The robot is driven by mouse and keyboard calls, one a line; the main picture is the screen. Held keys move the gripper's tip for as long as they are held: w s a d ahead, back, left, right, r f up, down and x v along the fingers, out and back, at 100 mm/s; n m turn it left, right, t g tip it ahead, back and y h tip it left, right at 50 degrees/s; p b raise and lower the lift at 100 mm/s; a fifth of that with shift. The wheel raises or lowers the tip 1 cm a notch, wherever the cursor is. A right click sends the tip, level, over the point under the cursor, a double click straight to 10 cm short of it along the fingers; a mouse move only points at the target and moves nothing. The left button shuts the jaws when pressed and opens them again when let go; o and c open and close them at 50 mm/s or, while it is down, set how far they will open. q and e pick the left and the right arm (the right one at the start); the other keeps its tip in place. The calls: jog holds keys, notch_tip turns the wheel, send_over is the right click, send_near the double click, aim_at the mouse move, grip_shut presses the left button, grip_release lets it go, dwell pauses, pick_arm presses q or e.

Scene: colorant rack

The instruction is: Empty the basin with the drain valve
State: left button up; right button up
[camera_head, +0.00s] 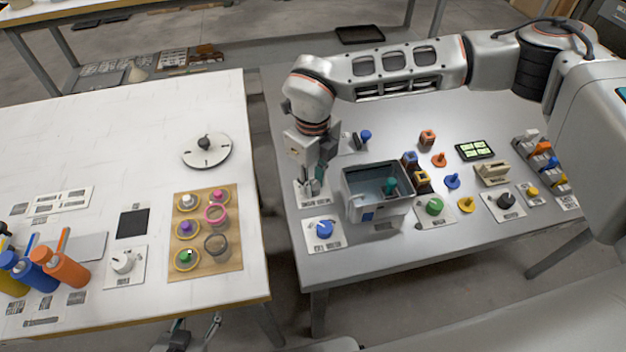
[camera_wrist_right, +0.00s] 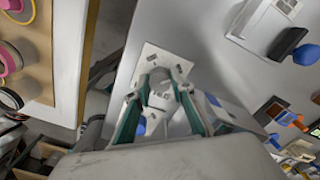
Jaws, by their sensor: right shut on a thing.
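The basin (camera_head: 384,212), a grey open box, stands near the front left of the grey table. Bluish liquid and a teal object (camera_head: 391,187) show inside it. Left of the basin a pale labelled plate (camera_head: 303,200) carries a grey knob, which looks like the drain valve; its label is too small to read surely. My right gripper (camera_head: 314,184) points down over this plate and is shut on the knob. In the right wrist view the knob (camera_wrist_right: 158,77) sits between the fingers. My left gripper (camera_head: 194,330) shows partly at the bottom edge, its fingers apart and empty.
A blue knob (camera_head: 324,229) on a plate lies just in front of the gripper. A green knob (camera_head: 434,206) and several small coloured parts stand right of the basin. A gap separates the grey table from the white table (camera_head: 110,130).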

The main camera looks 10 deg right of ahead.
aim_at(313, 185)
jog(key=shift+r, duration=0.1)
jog(key=o, duration=1.1)
notch_tip(313, 185, up, 12)
dwell(0.4)
